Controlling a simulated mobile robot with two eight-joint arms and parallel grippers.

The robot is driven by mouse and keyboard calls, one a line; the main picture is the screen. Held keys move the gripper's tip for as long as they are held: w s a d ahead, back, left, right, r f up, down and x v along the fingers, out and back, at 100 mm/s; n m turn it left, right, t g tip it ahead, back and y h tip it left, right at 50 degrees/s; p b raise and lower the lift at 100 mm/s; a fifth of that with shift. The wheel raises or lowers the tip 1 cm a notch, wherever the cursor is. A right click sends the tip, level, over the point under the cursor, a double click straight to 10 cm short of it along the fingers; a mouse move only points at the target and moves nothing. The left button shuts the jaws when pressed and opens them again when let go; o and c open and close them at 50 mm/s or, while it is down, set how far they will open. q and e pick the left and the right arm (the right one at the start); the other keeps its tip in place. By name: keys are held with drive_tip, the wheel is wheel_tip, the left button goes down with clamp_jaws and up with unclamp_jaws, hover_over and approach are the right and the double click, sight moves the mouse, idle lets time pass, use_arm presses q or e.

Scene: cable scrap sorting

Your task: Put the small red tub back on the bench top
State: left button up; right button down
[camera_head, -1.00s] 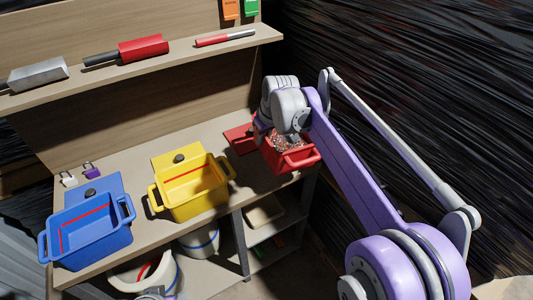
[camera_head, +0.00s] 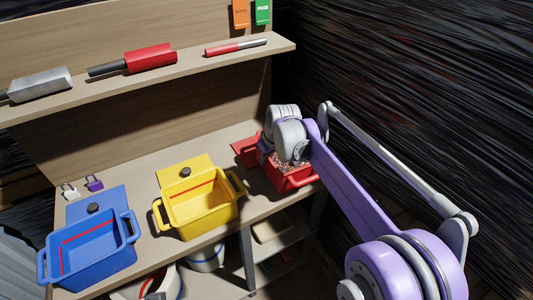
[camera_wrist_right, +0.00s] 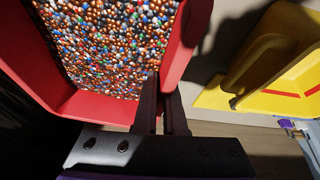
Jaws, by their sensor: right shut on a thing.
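The small red tub (camera_head: 291,183) is at the right end of the bench top (camera_head: 143,196), filled with small multicoloured and copper granules. My right gripper (camera_wrist_right: 162,108) is shut on one of its red walls, with the fingers beside the granules in the right wrist view. In the head view my right wrist covers part of the tub. I cannot tell whether its base touches the bench. My left gripper does not show clearly.
A yellow tub (camera_head: 202,207) stands left of the red one, and a blue tub (camera_head: 93,254) stands further left. A shelf (camera_head: 192,69) with tools runs above the bench. Dark wrapped sheeting (camera_head: 420,90) hangs at the right.

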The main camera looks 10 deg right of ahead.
sight(264, 170)
drive_tip(key=shift+f, duration=1.75)
drive_tip(key=c, duration=1)
unclamp_jaws()
drive_tip(key=shift+f, duration=0.1)
drive_tip(key=shift+c, duration=0.2)
drive_tip(key=shift+o, duration=0.2)
drive_tip(key=shift+s, duration=0.1)
drive_tip(key=v, duration=1.2)
drive_tip(key=shift+p, duration=0.35)
drive_tip(key=s+d+f+m, duration=0.1)
drive_tip(key=s+f, duration=0.3)
drive_tip(key=s, duration=0.6)
drive_tip(key=s+d+f+m+h, duration=0.1)
drive_tip(key=s+f, duration=0.4)
drive_tip(key=s, duration=0.6)
drive_tip(key=s+d+f+m, duration=0.2)
drive_tip(key=s+d+f, duration=0.1)
drive_tip(key=s, duration=0.7)
drive_tip(key=shift+s+d+f+m+t, duration=0.35)
drive_tip(key=shift+d+f+m+t, duration=0.05)
drive_tip(key=shift+f, duration=0.5)
